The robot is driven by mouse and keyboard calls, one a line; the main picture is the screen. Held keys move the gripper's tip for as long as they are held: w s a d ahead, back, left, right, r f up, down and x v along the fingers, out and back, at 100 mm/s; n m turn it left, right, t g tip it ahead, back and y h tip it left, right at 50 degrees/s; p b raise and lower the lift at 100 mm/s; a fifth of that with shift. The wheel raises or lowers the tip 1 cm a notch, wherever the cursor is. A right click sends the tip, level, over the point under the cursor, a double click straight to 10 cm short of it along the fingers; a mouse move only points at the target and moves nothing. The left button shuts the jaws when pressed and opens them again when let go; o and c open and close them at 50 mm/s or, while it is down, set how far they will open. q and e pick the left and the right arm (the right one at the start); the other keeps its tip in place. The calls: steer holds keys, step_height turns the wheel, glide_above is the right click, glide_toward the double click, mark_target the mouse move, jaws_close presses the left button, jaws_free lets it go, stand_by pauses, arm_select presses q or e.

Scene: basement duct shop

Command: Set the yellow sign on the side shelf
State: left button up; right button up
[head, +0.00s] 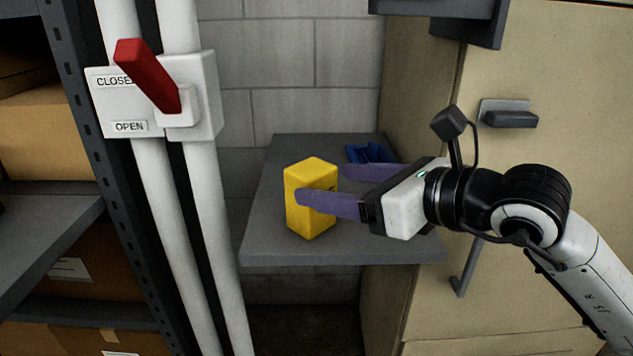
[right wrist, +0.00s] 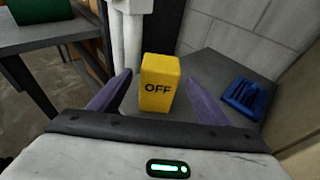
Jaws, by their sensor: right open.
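The yellow sign (head: 311,180) is a small upright block standing on the grey side shelf (head: 275,248). In the right wrist view the sign (right wrist: 159,85) shows the word OFF on the face toward me. My right gripper (head: 322,188) reaches in from the right with its purple fingers open. In the right wrist view one finger is on each side of the sign, with gaps between them and it. One finger covers part of the sign in the head view. My left gripper is not in view.
A blue slotted object (right wrist: 243,97) lies on the shelf behind the right gripper. A red lever (head: 147,76) on white pipes stands left of the shelf. Beige cabinet doors (head: 540,80) are on the right, and a rack with boxes (head: 45,130) is at far left.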

steer(key=v, duration=0.6)
stand_by(1.2)
